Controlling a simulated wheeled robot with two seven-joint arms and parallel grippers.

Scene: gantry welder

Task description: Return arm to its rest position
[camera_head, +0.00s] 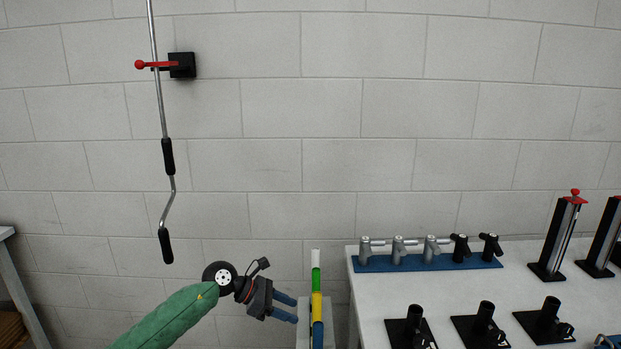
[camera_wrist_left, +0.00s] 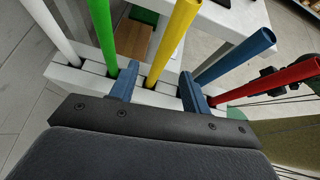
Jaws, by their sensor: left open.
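My left arm, in a green sleeve, comes in from the bottom left of the head view. Its gripper (camera_head: 295,309) points right, toward a row of coloured tubes. It is open, with its two blue fingers apart. In the left wrist view, the left gripper (camera_wrist_left: 157,82) has its fingers on either side of the yellow tube (camera_wrist_left: 172,45); I cannot tell whether they touch it. My right arm and gripper are not in view.
White, green (camera_wrist_left: 104,35), blue (camera_wrist_left: 235,55) and red (camera_wrist_left: 270,80) tubes stand in a white rack (camera_wrist_left: 75,75) close to the fingers. A table (camera_head: 450,285) with taps and black fixtures is right. A crank rod (camera_head: 160,100) hangs on the block wall.

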